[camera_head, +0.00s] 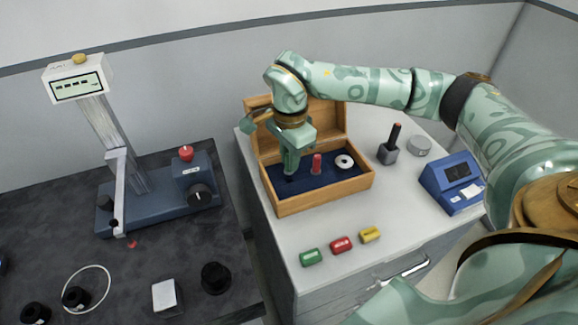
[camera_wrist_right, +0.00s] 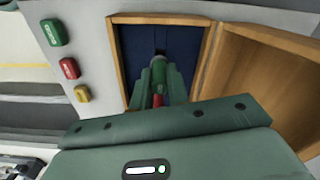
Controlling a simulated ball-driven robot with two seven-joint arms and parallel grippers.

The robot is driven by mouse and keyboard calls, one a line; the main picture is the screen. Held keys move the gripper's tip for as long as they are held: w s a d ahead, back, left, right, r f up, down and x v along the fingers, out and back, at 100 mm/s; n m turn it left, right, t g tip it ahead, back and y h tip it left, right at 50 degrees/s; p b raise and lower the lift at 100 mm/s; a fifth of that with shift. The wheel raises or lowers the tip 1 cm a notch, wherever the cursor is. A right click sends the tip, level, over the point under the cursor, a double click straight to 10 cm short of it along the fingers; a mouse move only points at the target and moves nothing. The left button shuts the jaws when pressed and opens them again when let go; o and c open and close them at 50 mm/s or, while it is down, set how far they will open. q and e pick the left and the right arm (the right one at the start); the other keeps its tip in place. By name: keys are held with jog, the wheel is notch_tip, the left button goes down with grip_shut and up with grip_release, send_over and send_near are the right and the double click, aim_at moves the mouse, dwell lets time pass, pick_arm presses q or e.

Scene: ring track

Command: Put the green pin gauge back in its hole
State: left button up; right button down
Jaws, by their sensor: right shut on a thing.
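My right gripper (camera_head: 290,168) reaches down into the open wooden box (camera_head: 322,198), over the left part of its dark blue insert (camera_head: 340,181). In the right wrist view the gripper (camera_wrist_right: 159,80) is shut on the green pin gauge (camera_wrist_right: 158,68), which shows between its fingers. A dark hole (camera_wrist_right: 160,52) shows in the insert just beyond the pin. I cannot tell whether the pin's lower end is in the hole or above it. A red pin gauge (camera_head: 316,163) stands upright in the insert to the right of the gripper. My left gripper is not in view.
A white ring (camera_head: 344,161) lies at the insert's right. Green (camera_head: 310,257), red (camera_head: 341,245) and yellow (camera_head: 370,235) blocks lie in front of the box. A gauge stand (camera_head: 147,201) is left.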

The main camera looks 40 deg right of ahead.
jog(key=shift+f, duration=1.4)
jog(key=shift+f, duration=0.15)
jog(key=c, duration=1.4)
grip_release()
jog(key=shift+o, duration=0.2)
jog(key=shift+f, duration=0.1)
notch_tip(320, 180, up, 16)
jog(key=p, duration=0.3)
jog(key=shift+a+r+p, duration=0.15)
jog(key=shift+r+p, duration=0.1)
jog(key=shift+p, duration=0.1)
